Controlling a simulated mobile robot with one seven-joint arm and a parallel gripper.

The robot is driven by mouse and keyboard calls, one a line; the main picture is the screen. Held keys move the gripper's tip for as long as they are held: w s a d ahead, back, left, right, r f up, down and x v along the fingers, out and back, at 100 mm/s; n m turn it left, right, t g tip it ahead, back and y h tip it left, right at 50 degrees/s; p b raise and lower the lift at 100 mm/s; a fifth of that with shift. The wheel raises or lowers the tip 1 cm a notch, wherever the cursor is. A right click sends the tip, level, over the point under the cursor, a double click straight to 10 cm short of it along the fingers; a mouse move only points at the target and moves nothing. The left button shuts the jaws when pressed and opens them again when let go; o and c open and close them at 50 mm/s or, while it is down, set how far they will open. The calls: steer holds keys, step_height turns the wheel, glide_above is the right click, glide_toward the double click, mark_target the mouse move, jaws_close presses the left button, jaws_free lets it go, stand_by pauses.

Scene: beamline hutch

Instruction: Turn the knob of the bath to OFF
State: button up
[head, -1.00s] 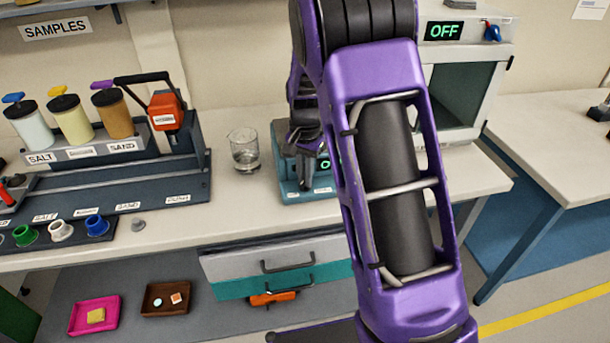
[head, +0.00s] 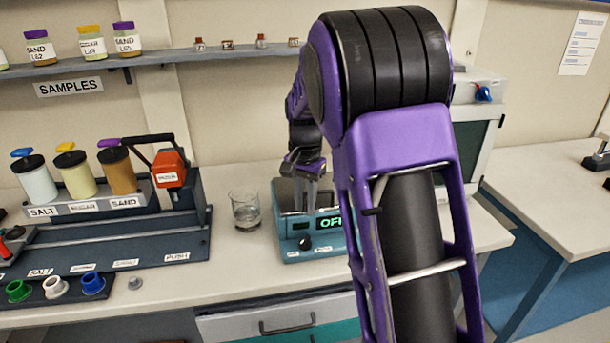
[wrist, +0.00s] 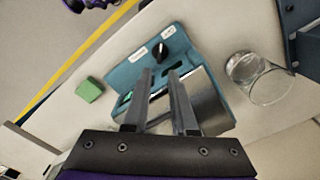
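The bath (head: 325,251) is a teal box on the counter with a metal basin. Its front display (head: 330,222) reads OFF, with the right edge cut off by my arm. The black knob (head: 305,242) is on the front panel, between two small white labels; it also shows in the wrist view (wrist: 161,53). My gripper (head: 305,209) points down above the basin, behind the knob in the head view. In the wrist view its two fingers (wrist: 160,74) are apart with nothing between them. The fingertips appear clear of the knob.
A glass beaker (head: 245,210) stands left of the bath. A green block (wrist: 89,90) lies on the counter in the wrist view. A dispenser rack (head: 100,205) fills the left. A shelf (head: 170,58) with jars runs above.

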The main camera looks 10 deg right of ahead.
step_height(320, 180, up, 8)
steer(key=shift+f+p, duration=0.15)
steer(key=shift+p, duration=0.15)
